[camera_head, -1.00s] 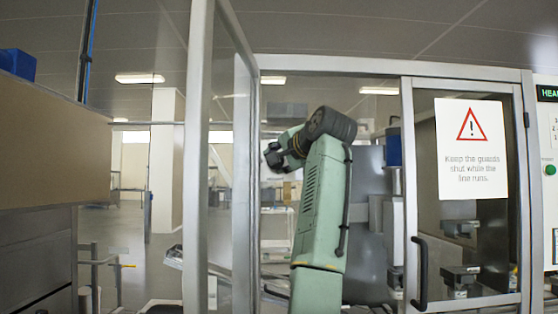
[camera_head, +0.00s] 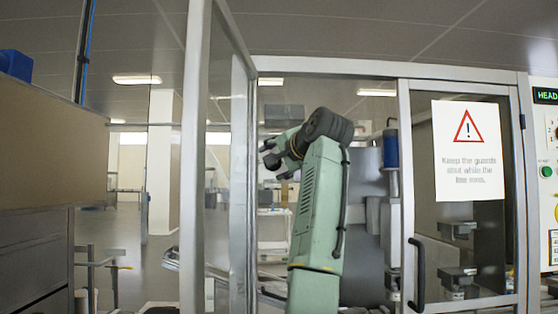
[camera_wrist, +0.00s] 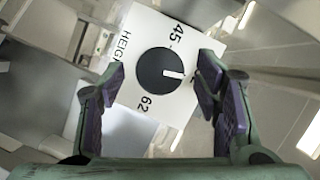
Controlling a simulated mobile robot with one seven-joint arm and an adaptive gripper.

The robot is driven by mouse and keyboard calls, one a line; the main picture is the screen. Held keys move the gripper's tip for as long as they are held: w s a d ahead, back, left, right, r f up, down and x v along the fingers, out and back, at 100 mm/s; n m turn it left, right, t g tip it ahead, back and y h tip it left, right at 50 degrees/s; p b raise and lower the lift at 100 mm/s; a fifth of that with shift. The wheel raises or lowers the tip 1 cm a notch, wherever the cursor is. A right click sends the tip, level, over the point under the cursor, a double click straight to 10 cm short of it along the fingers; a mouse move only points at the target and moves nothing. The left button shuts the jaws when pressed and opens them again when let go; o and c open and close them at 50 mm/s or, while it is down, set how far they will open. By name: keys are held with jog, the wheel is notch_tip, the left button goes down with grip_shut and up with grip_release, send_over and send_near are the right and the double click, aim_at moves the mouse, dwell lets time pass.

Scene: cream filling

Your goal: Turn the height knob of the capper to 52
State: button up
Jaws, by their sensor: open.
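The height knob (camera_wrist: 158,69) is a round black dial with a white pointer mark, on a white plate (camera_wrist: 147,30) lettered "HEIGHT", 45 and 62. In the wrist view the pointer points right, between 45 and 62. My gripper (camera_wrist: 160,80) is open, with one purple-padded finger on each side of the knob and visible gaps to it. How far the fingertips are from the plate I cannot tell. In the head view my gripper (camera_head: 276,160) is at the end of my green arm, inside the guarded machine; the knob is not visible there.
An open glazed guard door (camera_head: 195,150) stands left of my arm. A shut guard door with a warning sign (camera_head: 468,150) and black handle (camera_head: 418,272) is on the right. A control panel (camera_head: 546,170) is at the right edge. A blue cylinder (camera_head: 390,148) stands behind my arm.

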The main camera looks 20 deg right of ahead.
jog(key=s+d+r, duration=0.1)
jog(key=s+r, duration=0.1)
jog(key=s, duration=0.9)
jog(key=shift+s, duration=0.4)
jog(key=shift+f, duration=0.1)
